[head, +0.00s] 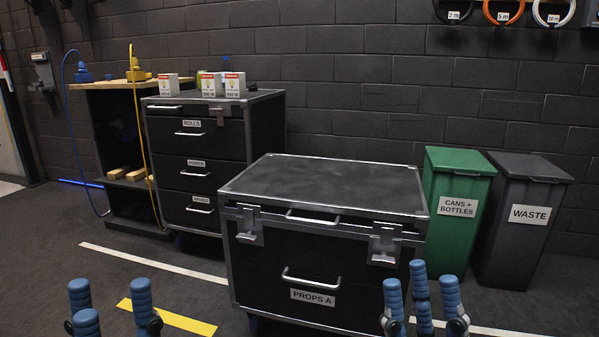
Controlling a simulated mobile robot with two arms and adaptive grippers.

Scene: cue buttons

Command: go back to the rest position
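My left gripper (108,302) is at the bottom left of the head view. Its blue fingers point up and stand apart, with nothing between them but floor behind. My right gripper (423,297) is at the bottom, right of centre. Its blue fingers are also spread and hold nothing visible. The lower parts of both grippers are cut off by the frame edge. No cue buttons are seen.
A drawer cabinet (195,148) with small white boxes (209,84) on top stands behind left, beside a wooden-topped shelf (95,86). A green bin (457,200) and a grey waste bin (522,218) stand at the right. Floor is open at the left front.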

